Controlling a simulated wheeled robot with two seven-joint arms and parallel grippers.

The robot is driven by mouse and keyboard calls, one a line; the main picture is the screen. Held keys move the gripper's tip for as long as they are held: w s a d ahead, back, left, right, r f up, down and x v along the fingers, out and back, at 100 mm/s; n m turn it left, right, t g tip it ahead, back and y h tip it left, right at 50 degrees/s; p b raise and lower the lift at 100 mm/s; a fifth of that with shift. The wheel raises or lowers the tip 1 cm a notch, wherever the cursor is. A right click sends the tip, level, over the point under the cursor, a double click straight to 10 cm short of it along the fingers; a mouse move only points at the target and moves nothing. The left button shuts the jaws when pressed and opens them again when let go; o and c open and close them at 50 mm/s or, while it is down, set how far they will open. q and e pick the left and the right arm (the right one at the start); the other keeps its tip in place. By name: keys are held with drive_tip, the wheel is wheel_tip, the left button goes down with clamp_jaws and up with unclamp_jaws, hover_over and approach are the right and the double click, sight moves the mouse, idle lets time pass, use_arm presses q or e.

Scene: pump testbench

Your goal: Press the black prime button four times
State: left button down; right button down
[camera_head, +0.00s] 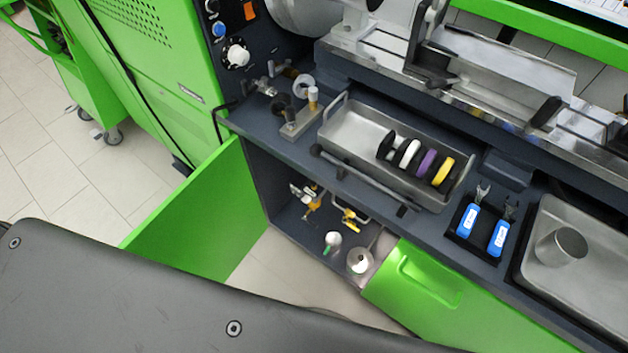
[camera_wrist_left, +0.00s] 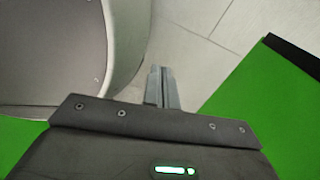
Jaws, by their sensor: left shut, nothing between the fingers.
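I cannot tell for sure which part is the black prime button. A dark round control (camera_head: 211,6) sits at the top edge of the head view on the dark control panel, above a blue button (camera_head: 219,29). A black round knob (camera_head: 281,104) also stands on the bench ledge near small metal fittings. My left gripper (camera_wrist_left: 163,72) shows only in the left wrist view. Its two grey fingers are together and empty, over pale floor tiles, apart from any button. Neither gripper shows in the head view.
A metal tray (camera_head: 340,119) holds black, white, purple and yellow rings. Below is an open cabinet with brass valves (camera_head: 350,215); its green door (camera_head: 190,215) stands open to the left. A metal cup (camera_head: 562,247) stands at right.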

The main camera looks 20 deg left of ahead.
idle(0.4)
